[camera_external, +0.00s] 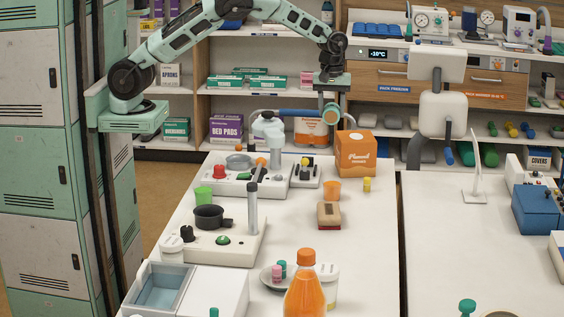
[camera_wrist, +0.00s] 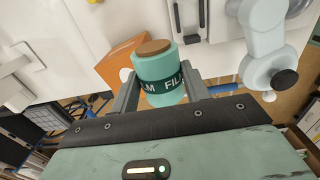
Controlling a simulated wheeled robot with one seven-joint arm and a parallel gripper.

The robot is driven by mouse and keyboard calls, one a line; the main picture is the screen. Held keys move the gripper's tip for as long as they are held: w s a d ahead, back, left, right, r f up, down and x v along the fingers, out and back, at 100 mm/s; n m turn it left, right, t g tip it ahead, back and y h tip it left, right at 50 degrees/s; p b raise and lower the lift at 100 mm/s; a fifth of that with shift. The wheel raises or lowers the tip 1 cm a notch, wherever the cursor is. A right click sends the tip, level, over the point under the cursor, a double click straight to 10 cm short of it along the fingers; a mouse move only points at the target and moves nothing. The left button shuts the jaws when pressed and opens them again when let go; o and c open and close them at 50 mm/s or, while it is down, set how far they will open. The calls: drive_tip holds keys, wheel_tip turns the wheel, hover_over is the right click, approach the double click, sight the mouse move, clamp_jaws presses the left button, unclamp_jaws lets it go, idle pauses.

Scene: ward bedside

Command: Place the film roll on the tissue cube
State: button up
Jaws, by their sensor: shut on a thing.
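In the external view my gripper (camera_external: 331,98) points down and holds the film roll (camera_external: 331,113) in the air, above and left of the tissue cube. The tissue cube (camera_external: 356,155) is an orange box with white lettering near the far right edge of the white table. In the wrist view the tissue cube (camera_wrist: 122,57) shows partly behind the film roll, which hides some of it.
A white device with a rounded head (camera_external: 268,128) and a blue horizontal tube (camera_external: 295,113) stand left of the film roll. An orange cup (camera_external: 332,190), a yellow item (camera_external: 366,184) and a brown block (camera_external: 328,214) lie in front. A bottle (camera_external: 306,287) stands nearest.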

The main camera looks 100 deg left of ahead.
wheel_tip(320, 180, up, 4)
drive_tip(key=p, duration=0.3)
hover_over(346, 139)
wheel_tip(346, 139, down, 10)
drive_tip(key=p, duration=0.3)
drive_tip(key=shift+d+r, duration=0.1)
drive_tip(key=o, duration=1.1)
drive_tip(key=shift+c, duration=0.2)
